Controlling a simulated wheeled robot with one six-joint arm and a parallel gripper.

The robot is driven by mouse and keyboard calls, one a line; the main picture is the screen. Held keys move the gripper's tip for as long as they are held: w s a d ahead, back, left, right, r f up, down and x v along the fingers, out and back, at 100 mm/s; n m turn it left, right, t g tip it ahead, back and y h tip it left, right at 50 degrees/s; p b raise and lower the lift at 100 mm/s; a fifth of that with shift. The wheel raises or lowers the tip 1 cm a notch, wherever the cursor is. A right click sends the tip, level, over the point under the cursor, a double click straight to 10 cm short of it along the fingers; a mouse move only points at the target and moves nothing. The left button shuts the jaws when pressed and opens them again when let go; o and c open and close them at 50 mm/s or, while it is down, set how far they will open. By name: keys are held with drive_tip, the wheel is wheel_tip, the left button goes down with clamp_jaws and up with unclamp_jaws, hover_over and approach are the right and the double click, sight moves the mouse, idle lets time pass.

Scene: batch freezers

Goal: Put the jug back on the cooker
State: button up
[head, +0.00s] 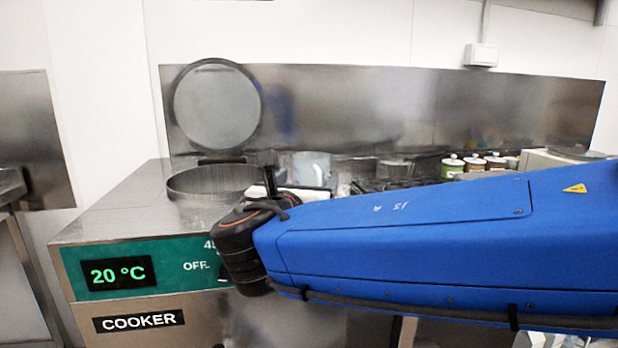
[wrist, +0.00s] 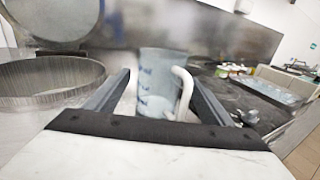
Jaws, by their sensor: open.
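The jug (head: 312,165) is pale, bluish and translucent, with a white handle. It stands upright to the right of the cooker's round opening; its base is hidden in both views, so I cannot tell exactly what it rests on. In the wrist view the jug (wrist: 156,82) shows between the two dark fingers of my gripper (wrist: 158,78), its handle towards the right finger. My gripper is open, and I see no clear contact with the jug. The cooker (head: 130,225) is steel with a green panel reading 20 °C and OFF.
The cooker's round lid (head: 217,105) stands open against the steel backsplash (head: 400,110), above the round opening (head: 213,182). Several lidded tubs (head: 475,164) stand at the back right. My blue arm hides much of the counter. In the wrist view a clear tray (wrist: 268,89) lies at the right.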

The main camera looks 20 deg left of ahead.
drive_tip(key=s+d, duration=0.1)
drive_tip(key=s, duration=0.8)
idle(0.3)
